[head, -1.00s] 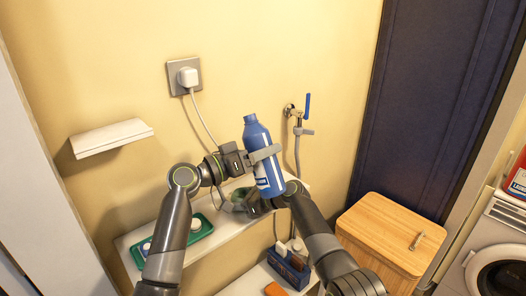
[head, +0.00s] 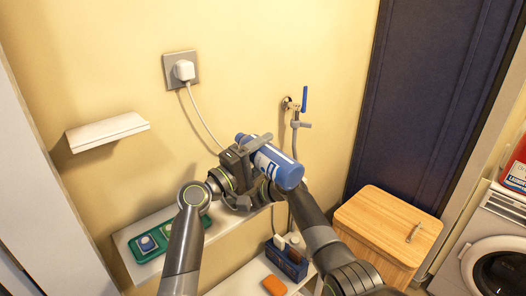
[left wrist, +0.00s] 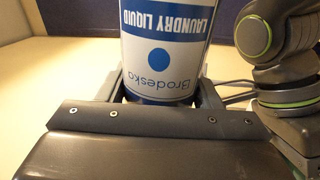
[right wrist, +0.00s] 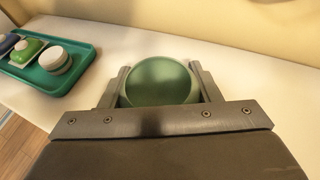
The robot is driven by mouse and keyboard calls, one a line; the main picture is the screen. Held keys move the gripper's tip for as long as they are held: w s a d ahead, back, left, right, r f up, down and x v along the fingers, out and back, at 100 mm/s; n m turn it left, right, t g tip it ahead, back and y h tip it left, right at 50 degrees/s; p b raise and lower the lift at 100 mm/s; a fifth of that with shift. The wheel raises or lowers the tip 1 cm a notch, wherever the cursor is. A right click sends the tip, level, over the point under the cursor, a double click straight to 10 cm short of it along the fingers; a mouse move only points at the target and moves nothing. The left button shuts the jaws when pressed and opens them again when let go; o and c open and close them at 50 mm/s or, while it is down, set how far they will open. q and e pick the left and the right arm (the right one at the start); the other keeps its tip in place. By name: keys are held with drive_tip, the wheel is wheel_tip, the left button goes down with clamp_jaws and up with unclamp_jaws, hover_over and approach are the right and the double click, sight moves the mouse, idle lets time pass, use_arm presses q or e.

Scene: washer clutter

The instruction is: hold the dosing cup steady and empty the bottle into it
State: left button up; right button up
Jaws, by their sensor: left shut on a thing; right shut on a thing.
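The bottle (head: 278,167) is blue and white, with a laundry liquid label that also shows in the left wrist view (left wrist: 165,50). My left gripper (head: 258,150) is shut around its body. The bottle is strongly tilted, with its base towards the head camera and its neck end at the upper left, partly behind the gripper. The green dosing cup (right wrist: 160,82) sits between the fingers of my right gripper (right wrist: 160,95), which is shut on it. The cup is hidden in the head view; I cannot tell whether liquid is in it or flowing.
A green tray (right wrist: 50,88) with small items lies on the white shelf (head: 128,240). Below are a blue caddy (head: 288,262) and an orange item (head: 273,286). A wooden cabinet (head: 390,228) and washer (head: 497,262) stand right. A cable hangs from the wall plug (head: 184,70).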

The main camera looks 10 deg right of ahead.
use_arm(q)
drive_tip(key=n, duration=0.3)
drive_tip(key=shift+w+a+f+t, duration=0.1)
drive_tip(key=shift+w+a+t, duration=0.1)
drive_tip(key=shift+t, duration=0.1)
drive_tip(key=shift+w+a+r+n+t+y, duration=0.15)
drive_tip(key=shift+r+n+t+y, duration=0.15)
drive_tip(key=shift+r+n+y, duration=0.5)
idle(2.2)
drive_tip(key=shift+w+f+n+h, duration=0.2)
drive_tip(key=shift+f+n+h, duration=0.1)
drive_tip(key=shift+n, duration=0.5)
idle(1.3)
drive_tip(key=shift+s+d+f+m+h, duration=0.1)
drive_tip(key=shift+s+f+m+h, duration=0.1)
drive_tip(key=shift+m, duration=0.6)
drive_tip(key=shift+s+d+f+m+h, duration=0.1)
drive_tip(key=shift+s+f+m, duration=0.1)
drive_tip(key=shift+m, duration=0.6)
